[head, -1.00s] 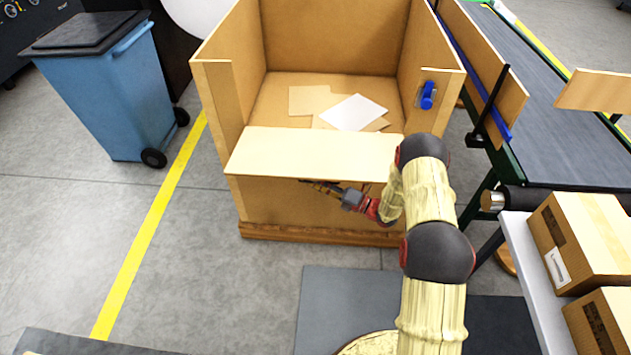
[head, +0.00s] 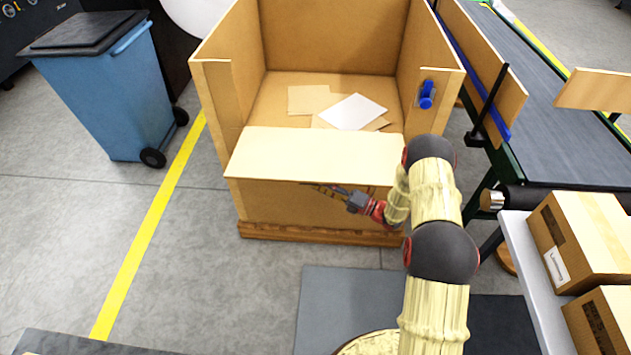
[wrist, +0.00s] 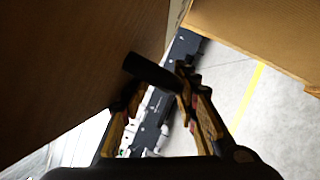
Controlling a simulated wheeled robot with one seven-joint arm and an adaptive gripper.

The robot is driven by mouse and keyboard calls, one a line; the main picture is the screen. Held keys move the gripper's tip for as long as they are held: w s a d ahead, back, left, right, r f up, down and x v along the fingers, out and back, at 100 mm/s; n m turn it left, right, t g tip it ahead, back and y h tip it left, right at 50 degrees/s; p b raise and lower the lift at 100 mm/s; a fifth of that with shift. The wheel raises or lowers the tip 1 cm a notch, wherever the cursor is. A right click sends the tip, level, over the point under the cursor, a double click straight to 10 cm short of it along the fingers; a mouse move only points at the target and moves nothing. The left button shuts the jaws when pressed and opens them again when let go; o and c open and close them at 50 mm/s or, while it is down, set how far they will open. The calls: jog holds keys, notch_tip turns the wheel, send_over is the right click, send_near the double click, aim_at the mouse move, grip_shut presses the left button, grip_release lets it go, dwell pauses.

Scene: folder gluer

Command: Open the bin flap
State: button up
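The large cardboard bin (head: 335,38) stands open-topped on a wooden pallet. Its pale flap (head: 300,152) lies across the front, its near edge hanging over the front wall. A blue latch-like part (head: 427,95) is on the right wall. My gripper (head: 322,188) is just under the flap's near edge, in front of the bin's front wall; whether it touches is unclear. Brown board surfaces flank the fingers.
Flat sheets (head: 353,112) lie inside the bin. A blue wheeled bin (head: 110,100) stands at left beyond a yellow floor line (head: 150,235). A conveyor (head: 575,130) runs along the right. Cartons (head: 590,240) sit on a table at lower right. Floor left of the pallet is clear.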

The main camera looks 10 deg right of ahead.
jog(key=v, duration=0.9)
jog(key=shift+s+d, duration=0.3)
jog(key=shift+f, duration=0.1)
jog(key=b+v, duration=0.1)
jog(key=v, duration=0.8)
jog(key=shift+f, duration=0.15)
jog(key=shift+w, duration=0.1)
dwell(0.4)
dwell(0.4)
